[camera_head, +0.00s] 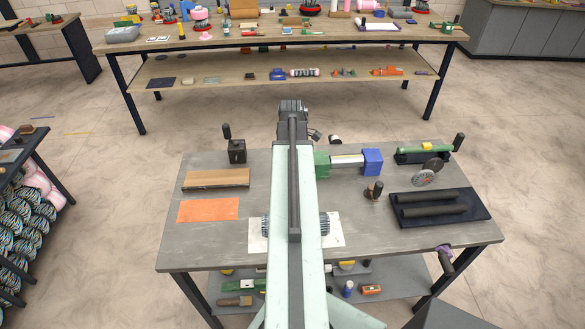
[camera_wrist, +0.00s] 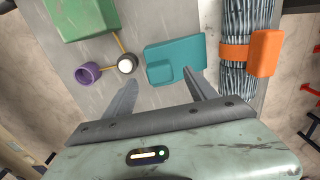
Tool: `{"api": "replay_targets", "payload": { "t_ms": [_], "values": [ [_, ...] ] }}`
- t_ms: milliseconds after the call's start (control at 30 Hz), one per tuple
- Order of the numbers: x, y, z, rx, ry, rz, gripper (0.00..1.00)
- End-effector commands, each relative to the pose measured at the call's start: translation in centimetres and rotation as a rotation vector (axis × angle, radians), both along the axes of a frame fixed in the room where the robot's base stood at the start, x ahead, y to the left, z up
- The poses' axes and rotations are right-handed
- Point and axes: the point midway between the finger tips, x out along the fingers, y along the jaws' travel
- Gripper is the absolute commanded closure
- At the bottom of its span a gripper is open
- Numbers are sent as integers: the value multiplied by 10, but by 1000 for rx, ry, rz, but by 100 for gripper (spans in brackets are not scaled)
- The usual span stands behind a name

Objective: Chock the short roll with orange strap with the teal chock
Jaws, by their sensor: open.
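In the wrist view the teal chock (camera_wrist: 187,53) lies on a grey surface, a wide slab with a smaller raised block on its left part. My gripper (camera_wrist: 160,76) is open and empty, with its fingertips spread on the near side of the chock. The right fingertip appears close to the chock's lower edge; I cannot tell whether they touch. The striped grey roll (camera_wrist: 237,85) lies right of the chock, with a narrow gap between them. Its orange strap (camera_wrist: 234,52) has an orange block at the right. In the head view my arm hides the middle of the bench, and I cannot make out the chock.
In the wrist view a purple cup-like piece (camera_wrist: 88,72), a white-topped round piece (camera_wrist: 126,64) and a green block (camera_wrist: 80,18) lie left of the chock.

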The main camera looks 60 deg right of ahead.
Motion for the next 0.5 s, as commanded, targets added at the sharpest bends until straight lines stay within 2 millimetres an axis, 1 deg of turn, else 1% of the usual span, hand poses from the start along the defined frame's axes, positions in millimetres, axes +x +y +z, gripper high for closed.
{"api": "replay_targets", "payload": {
  "t_ms": [33, 100, 200, 300, 500],
  "values": [
    [0, 0, -19, 0, 0, 0, 35],
    [0, 0, -32, 0, 0, 0, 35],
    [0, 0, -44, 0, 0, -1, 35],
    [0, 0, -48, 0, 0, -1, 35],
    [0, 0, -45, 0, 0, -2, 35]
  ]
}}
